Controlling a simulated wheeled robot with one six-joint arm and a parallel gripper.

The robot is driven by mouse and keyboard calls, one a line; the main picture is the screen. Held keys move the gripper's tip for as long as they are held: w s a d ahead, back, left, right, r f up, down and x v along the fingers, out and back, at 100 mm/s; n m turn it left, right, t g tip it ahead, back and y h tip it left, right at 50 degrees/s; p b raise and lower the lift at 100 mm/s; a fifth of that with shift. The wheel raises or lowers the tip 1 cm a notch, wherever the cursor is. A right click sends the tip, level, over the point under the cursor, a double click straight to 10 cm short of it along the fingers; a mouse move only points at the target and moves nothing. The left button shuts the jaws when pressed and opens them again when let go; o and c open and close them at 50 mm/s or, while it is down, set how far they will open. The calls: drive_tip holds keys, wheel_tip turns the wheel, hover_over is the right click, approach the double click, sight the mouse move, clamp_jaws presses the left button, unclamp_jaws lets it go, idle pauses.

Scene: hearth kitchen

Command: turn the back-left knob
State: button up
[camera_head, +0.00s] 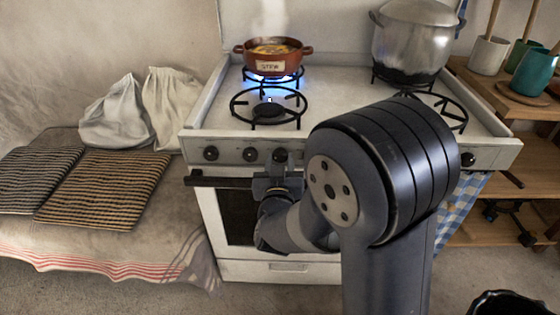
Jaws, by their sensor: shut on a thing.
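The white stove has a row of dark knobs on its front panel. Two knobs at the left, the far left knob (211,153) and the second knob (249,154), are clear of my gripper. My gripper (280,170) is at the third knob (280,154) from the left, shut on it; the fingertips are small and partly hidden. My arm hides part of the panel to the right.
The oven door handle (215,181) sticks out just below the knobs, close to my gripper. A large lidded metal pot (412,42) stands on the back-right burner. The front-left burner (268,106) holds no pot. A bench with striped mats (105,190) is at left.

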drive_tip(key=n+p, duration=0.2)
drive_tip(key=n, duration=0.4)
drive_tip(key=n+p, duration=0.1)
drive_tip(key=n, duration=0.4)
drive_tip(key=shift+n+p, duration=0.4)
idle(0.4)
drive_tip(key=o, duration=1)
drive_tip(key=s, duration=1)
drive_tip(key=shift+s+a, duration=0.25)
drive_tip(key=shift+s, duration=0.15)
